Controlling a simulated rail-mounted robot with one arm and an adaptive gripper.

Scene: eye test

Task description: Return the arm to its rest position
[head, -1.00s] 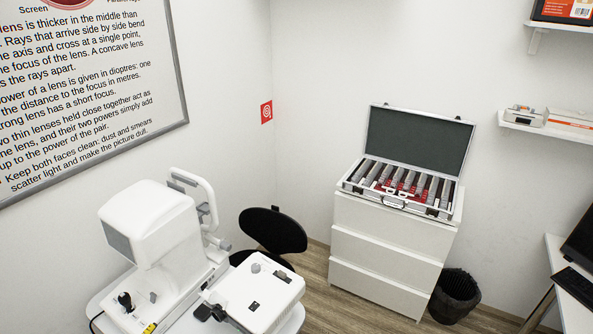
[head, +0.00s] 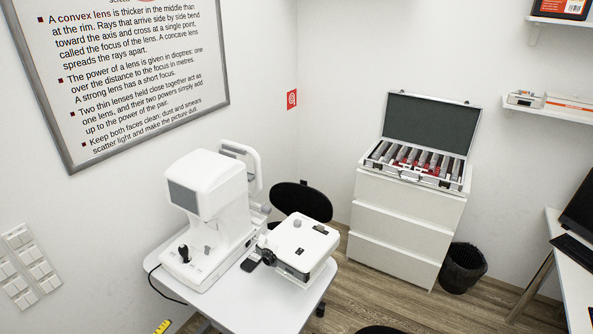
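My gripper is not in view in the head view, and I cannot see what it holds or whether it is open. A small yellow piece with dark marks (head: 162,326) shows at the bottom edge, left of the white table. I cannot tell what it belongs to.
A white eye-testing machine (head: 207,185) and a white boxy device (head: 303,241) stand on a white table (head: 250,299). Behind are a black chair (head: 299,198), a drawer cabinet (head: 402,230) with an open lens case (head: 431,122), and a black bin (head: 462,268). A desk (head: 578,280) is at right.

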